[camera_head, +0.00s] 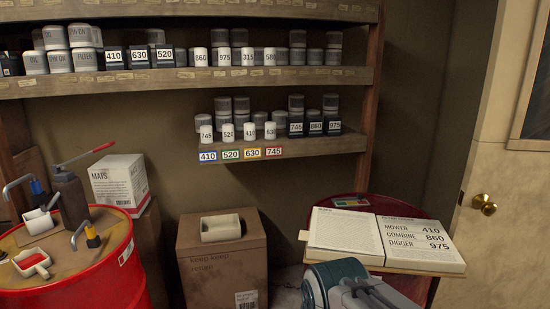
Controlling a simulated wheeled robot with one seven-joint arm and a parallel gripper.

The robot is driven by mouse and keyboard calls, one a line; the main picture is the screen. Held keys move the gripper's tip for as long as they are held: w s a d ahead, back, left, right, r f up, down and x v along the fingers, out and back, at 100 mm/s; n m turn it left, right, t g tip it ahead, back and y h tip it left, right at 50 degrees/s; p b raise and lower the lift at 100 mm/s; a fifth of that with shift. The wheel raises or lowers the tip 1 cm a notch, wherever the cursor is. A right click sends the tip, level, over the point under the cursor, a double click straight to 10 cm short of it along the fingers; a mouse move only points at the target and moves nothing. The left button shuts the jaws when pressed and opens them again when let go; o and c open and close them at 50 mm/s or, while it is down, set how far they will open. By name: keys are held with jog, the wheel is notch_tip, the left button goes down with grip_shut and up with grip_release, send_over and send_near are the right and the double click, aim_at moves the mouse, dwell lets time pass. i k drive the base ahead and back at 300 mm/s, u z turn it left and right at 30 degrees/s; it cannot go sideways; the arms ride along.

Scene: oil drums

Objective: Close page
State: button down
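An open book lies on a wooden board (398,270) on top of a red drum (415,290) at the lower right. Its left page (345,229) carries small print. Its right page (420,241) lies flat and lists MOWER 410, COMBINE 860 and DIGGER 975. My gripper (372,296) shows partly at the bottom edge, in front of the book's left half and covering its near edge. Its fingertips are not clear, so I cannot tell whether it is open or shut.
A cardboard box (222,270) with a white tray (221,227) stands left of the book. A red drum (125,270) at the left holds pumps and scoops. Shelves of numbered cans (270,130) line the wall. A door with a brass knob (484,204) is at the right.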

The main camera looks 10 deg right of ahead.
aim_at(355, 232)
jog(key=z, duration=0.5)
jog(key=k, duration=0.6)
jog(key=z, duration=0.6)
jog(key=i, duration=1.2)
jog(key=u, duration=0.7)
